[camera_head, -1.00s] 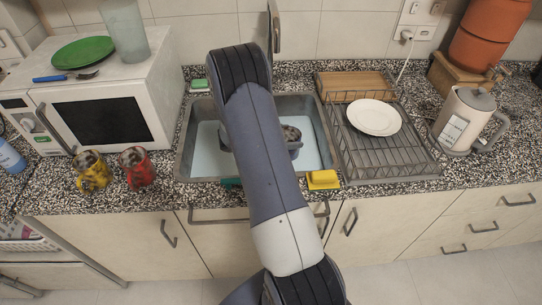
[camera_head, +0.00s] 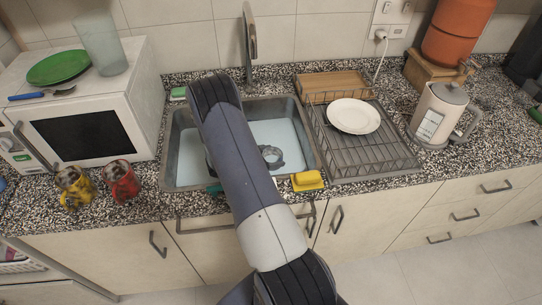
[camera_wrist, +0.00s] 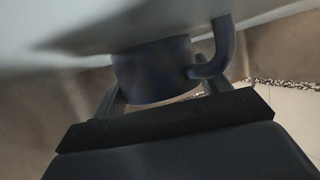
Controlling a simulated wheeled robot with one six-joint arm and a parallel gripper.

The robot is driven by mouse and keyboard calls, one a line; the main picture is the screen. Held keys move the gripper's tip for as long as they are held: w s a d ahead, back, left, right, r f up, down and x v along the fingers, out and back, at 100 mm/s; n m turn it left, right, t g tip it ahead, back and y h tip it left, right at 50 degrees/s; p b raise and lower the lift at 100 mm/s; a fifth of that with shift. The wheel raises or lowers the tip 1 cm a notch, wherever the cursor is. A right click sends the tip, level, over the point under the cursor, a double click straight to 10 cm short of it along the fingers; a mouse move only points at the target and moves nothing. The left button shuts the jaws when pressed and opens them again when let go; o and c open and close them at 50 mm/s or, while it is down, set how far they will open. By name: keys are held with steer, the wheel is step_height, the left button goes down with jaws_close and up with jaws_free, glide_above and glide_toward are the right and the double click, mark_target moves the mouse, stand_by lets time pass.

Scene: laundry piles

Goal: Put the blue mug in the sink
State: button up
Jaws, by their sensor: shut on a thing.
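The dark blue mug (camera_wrist: 150,72) is between the two fingers of my gripper (camera_wrist: 163,88) in the wrist view, with its handle at the right. My gripper is shut on it. In the head view my arm hides both the gripper and the mug. The steel sink (camera_head: 309,147) is at the middle of the counter with pale blue water in it. My arm reaches over its left part. I cannot tell how high the mug is above the sink floor.
A grey round fitting (camera_head: 271,156) shows in the sink. A dish rack (camera_head: 373,157) with a white plate (camera_head: 353,116) is at right.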

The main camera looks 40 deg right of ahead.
steer(key=shift+f, duration=0.1)
steer(key=shift+f, duration=0.15)
steer(key=o, duration=1.2)
steer(key=shift+c, duration=0.2)
steer(key=shift+r, duration=0.3)
steer(key=shift+w+a, duration=0.1)
steer(key=shift+a, duration=0.3)
steer(key=s+b+v, duration=0.1)
steer(key=v, duration=0.5)
steer(key=shift+w+a+r+b, duration=0.25)
steer(key=shift+w+a+b, duration=0.05)
steer(key=shift+w+b, duration=0.15)
